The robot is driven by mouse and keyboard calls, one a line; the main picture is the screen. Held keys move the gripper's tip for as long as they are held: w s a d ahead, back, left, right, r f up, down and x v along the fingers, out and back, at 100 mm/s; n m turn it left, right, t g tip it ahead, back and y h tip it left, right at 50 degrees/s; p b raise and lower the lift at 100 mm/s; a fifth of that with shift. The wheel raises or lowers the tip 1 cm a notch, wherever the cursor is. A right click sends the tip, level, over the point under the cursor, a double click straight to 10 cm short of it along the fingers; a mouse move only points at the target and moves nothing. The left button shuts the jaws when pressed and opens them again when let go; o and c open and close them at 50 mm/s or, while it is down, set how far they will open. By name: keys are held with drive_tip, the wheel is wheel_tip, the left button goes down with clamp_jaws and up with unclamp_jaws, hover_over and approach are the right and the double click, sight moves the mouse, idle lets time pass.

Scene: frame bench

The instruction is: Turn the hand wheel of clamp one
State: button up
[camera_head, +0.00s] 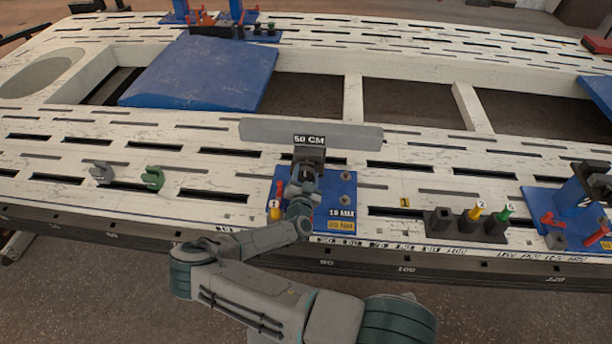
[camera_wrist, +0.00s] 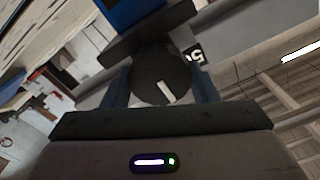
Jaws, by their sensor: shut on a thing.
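My gripper (camera_head: 303,187) is over a blue base plate (camera_head: 340,200) at the front edge of the bench. In the wrist view my gripper (camera_wrist: 160,90) has a blue-grey finger on each side of a dark round hand wheel (camera_wrist: 150,70) with a pale mark, and is shut on it. The clamp's dark upper block (camera_head: 309,154) shows just behind my gripper, against a grey bar (camera_head: 350,134) labelled 50 CM. My gripper hides the wheel in the head view. The plate carries a 19 MM label.
A black block (camera_head: 455,224) with yellow and green numbered pegs stands to the right. Another blue clamp plate (camera_head: 545,200) with red handles is further right. Grey and green hooks (camera_head: 152,178) lie to the left. A blue panel (camera_head: 200,75) lies behind. The bench top has slots and large openings.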

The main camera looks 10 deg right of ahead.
drive_tip(key=shift+f, duration=0.1)
drive_tip(key=o, duration=1)
drive_tip(key=v, duration=1.4)
